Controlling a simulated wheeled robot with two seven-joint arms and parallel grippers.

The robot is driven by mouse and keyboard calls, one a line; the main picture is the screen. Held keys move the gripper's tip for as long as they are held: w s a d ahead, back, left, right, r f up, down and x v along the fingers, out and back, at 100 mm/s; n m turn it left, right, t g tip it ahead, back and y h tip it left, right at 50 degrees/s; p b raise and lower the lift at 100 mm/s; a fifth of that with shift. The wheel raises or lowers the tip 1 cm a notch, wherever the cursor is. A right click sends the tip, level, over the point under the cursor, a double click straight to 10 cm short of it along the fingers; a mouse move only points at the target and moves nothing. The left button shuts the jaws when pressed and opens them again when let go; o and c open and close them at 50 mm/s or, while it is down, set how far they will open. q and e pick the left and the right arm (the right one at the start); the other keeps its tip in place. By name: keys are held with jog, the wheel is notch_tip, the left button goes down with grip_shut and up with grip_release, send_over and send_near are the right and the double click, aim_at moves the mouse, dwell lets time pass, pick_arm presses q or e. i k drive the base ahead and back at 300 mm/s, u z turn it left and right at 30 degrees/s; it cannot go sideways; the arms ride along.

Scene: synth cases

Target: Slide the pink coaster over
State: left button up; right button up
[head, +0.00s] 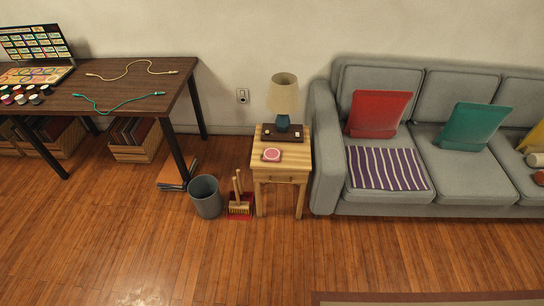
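The pink coaster (271,155) lies flat on top of a small light-wood side table (296,160), near its front left. It is round and pink with a paler rim. Behind it on the same table stand a lamp with a beige shade (284,92) and a teal base, and a dark tray (300,133) with small light items on it. Neither of my grippers is in the head view.
A grey sofa (322,150) with cushions stands right of the side table. A grey bin (206,196) and a brush with a red dustpan (240,208) stand on its left. A dark desk (130,85) is farther left. The wooden floor in front is clear.

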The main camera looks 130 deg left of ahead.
aim_at(270, 154)
jog(key=u, duration=3.8)
jog(key=k, duration=0.2)
jog(key=u, duration=1.7)
jog(key=i, duration=1.35)
jog(key=z, duration=0.95)
jog(key=i, duration=1.2)
jog(key=z, duration=0.3)
